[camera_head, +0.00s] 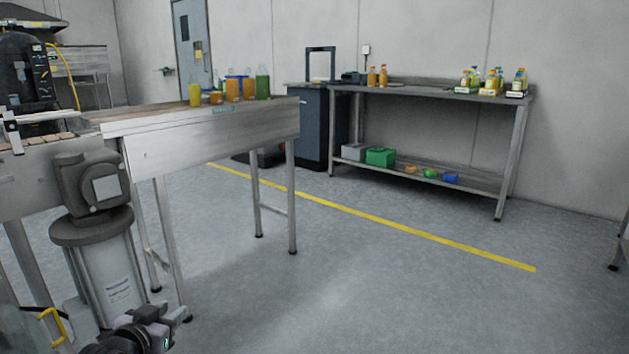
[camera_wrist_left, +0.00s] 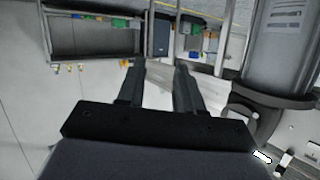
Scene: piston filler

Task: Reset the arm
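My left arm (camera_head: 138,334) shows at the bottom left corner of the head view, low over the floor beside the motor unit. Its fingers cannot be made out there. In the left wrist view, my left gripper (camera_wrist_left: 159,68) has its two dark fingers apart with nothing held between them. That view is upside down, with the room's wall and tables behind the fingers. My right gripper does not show in either view.
A grey motor on a steel cylinder (camera_head: 118,282) stands close to my left arm. A conveyor table (camera_head: 200,132) with several bottles is behind it. A workbench (camera_head: 430,93) stands at the back wall. The floor (camera_head: 380,290) at centre and right is clear.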

